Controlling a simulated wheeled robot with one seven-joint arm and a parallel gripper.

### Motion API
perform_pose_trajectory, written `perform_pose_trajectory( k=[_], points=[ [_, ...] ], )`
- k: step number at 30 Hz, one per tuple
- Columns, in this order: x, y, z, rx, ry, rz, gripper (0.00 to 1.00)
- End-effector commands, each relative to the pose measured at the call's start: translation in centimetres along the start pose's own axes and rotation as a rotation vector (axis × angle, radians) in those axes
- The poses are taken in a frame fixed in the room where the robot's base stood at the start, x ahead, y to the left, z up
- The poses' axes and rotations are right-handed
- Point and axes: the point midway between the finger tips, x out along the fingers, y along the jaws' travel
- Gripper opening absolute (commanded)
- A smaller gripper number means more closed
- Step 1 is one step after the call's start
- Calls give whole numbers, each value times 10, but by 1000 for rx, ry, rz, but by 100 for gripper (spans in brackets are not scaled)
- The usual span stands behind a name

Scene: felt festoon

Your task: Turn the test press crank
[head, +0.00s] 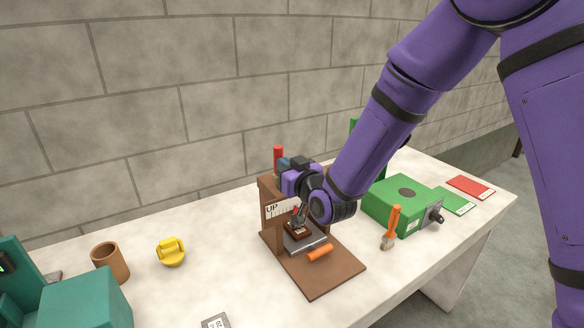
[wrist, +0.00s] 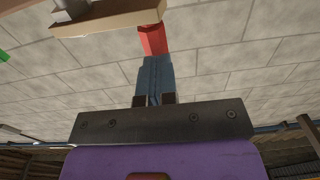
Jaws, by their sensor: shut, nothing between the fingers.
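The test press (head: 334,283) is a brown wooden frame on a flat base, with an "UP" label on its post. A red crank handle (head: 279,155) stands upright at its upper back left. My gripper (head: 282,163) is at the top of the press, its blue fingers shut and empty beside the red handle. In the wrist view the fingertips (wrist: 155,60) end right at the red handle (wrist: 153,40), close to or touching it; I cannot tell which. A tan beam of the press (wrist: 110,18) shows beside the handle. My wrist hides part of the press top.
An orange cylinder (head: 320,253) lies on the press base. A green box (head: 400,205) and an orange-handled brush (head: 391,228) are at right, with red (head: 470,187) and green cards. A yellow object (head: 171,252), brown cup (head: 110,262) and teal machine (head: 85,305) are at left.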

Motion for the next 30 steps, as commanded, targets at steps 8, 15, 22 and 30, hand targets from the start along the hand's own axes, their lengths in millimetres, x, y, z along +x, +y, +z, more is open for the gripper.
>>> perform_pose_trajectory(
  k=[8, 15, 22, 30],
  points=[
    [13, -8, 0, 0, 1, 42, 0],
    [26, -12, 0, 1, 1, 41, 0],
    [34, -15, 0, 0, 1, 40, 0],
    [37, -15, 0, 0, 1, 40, 0]
  ],
)
